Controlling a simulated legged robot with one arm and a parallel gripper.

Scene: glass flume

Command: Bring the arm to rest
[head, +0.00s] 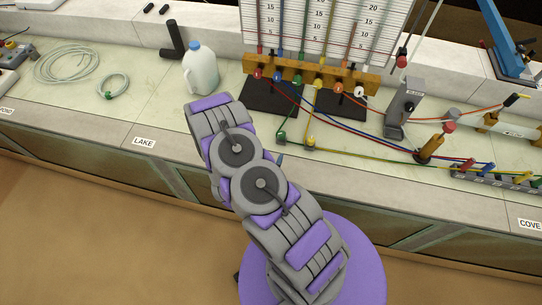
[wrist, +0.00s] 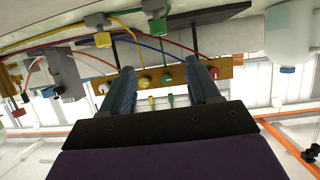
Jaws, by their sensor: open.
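My arm (head: 250,170) reaches up over the front edge of the bench in the head view, bent at its large round joints. In the wrist view my gripper (wrist: 160,68) is open, its two blue ridged fingers apart with nothing held between them. In the head view the arm hides most of the gripper. The wrist picture appears upside down. Beyond the fingers it shows the yellow manifold bar (wrist: 165,78), which also stands at the back of the bench in the head view (head: 312,75).
A milky jug (head: 200,70) stands left of the manifold. Coloured hoses, a grey block (head: 403,105) and a brass fitting (head: 430,148) crowd the right. A coiled hose (head: 66,64) lies at far left. The bench front by the LAKE label (head: 144,142) is fairly clear.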

